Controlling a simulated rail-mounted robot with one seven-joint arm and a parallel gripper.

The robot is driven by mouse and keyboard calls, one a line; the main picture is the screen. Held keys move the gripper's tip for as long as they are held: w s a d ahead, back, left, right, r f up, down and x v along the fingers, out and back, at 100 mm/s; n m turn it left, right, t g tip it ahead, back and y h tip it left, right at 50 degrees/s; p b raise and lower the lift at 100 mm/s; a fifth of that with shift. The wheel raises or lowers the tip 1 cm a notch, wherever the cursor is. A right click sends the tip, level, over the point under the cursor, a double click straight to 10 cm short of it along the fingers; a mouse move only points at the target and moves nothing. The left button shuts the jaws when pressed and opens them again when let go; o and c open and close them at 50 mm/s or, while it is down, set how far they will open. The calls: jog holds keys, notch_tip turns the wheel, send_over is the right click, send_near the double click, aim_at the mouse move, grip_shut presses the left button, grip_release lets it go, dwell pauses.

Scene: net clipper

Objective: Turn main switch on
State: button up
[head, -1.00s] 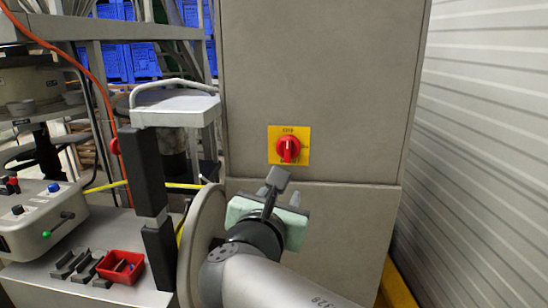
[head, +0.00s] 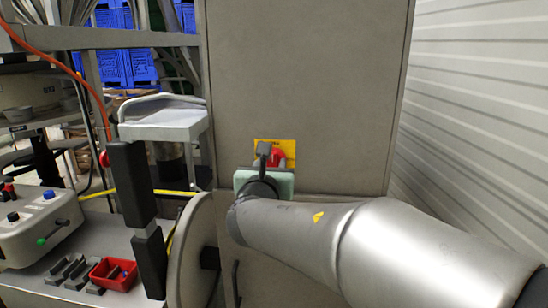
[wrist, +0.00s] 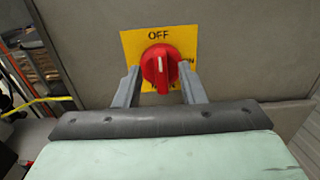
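The main switch is a red rotary knob (wrist: 159,65) on a yellow plate (wrist: 129,46) fixed to the grey cabinet. In the wrist view its white mark points up toward the word OFF; an N shows at the plate's right edge, partly hidden by a finger. My gripper (wrist: 160,88) is open, with one finger to the left and one to the right of the knob's lower part. I cannot tell whether either finger touches it. In the head view my gripper (head: 264,153) covers the left part of the red knob (head: 276,156).
The grey cabinet (head: 305,80) fills the middle. A corrugated wall (head: 470,110) stands on the right. At left are a control box (head: 40,222), a red tray (head: 113,273) and a dark upright post (head: 131,185).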

aim_at(274, 162)
jog(key=shift+w+d, duration=0.15)
jog(key=shift+w, duration=0.95)
grip_shut()
